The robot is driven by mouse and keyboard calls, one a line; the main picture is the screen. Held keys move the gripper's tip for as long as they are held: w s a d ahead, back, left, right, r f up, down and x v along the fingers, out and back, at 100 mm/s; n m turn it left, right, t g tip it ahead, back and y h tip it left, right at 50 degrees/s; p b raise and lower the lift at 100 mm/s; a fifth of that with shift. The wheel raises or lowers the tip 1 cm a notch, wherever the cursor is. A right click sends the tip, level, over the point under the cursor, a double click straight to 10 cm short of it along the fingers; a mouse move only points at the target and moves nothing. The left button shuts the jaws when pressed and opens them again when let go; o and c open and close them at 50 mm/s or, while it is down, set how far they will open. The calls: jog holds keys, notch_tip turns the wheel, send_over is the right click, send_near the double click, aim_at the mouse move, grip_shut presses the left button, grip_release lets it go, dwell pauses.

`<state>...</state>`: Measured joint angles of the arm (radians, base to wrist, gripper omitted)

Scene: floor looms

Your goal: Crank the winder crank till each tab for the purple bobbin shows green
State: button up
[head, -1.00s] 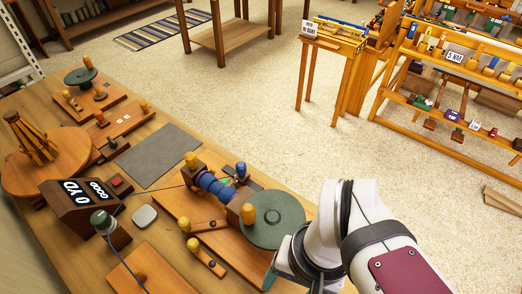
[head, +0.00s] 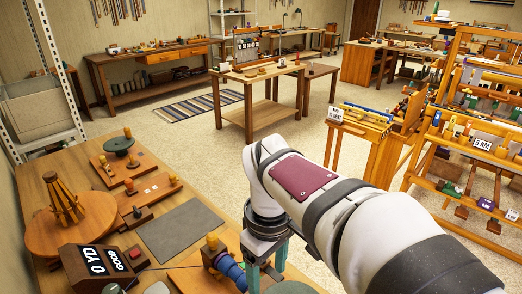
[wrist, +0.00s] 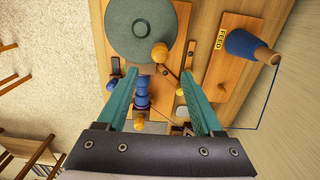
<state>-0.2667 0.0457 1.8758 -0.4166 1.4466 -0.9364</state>
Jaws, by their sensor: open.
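In the wrist view the winder's crank is a dark green disc (wrist: 147,27) with a yellow knob (wrist: 160,53). My gripper (wrist: 151,69) is open above the winder, and the knob appears between and slightly beyond its fingertips. I cannot tell the height gap. A blue-purple bobbin (wrist: 142,92) sits on the winder between the fingers. In the head view my gripper (head: 265,272) hides much of the winder; part of the bobbin (head: 230,270) and the disc's edge (head: 292,287) show. A counter box (head: 98,262) reads 0 YD and GOOD. No green tab can be made out.
A blue thread cone (wrist: 243,43) stands on a board marked FEED, right of the winder in the wrist view. A grey mat (head: 185,232) and a wooden turntable (head: 68,222) lie on the bench. A rack (head: 480,150) with small bobbins stands across the floor.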

notch_tip(320, 180, down, 11)
dwell(0.3)
grip_shut()
dwell(0.3)
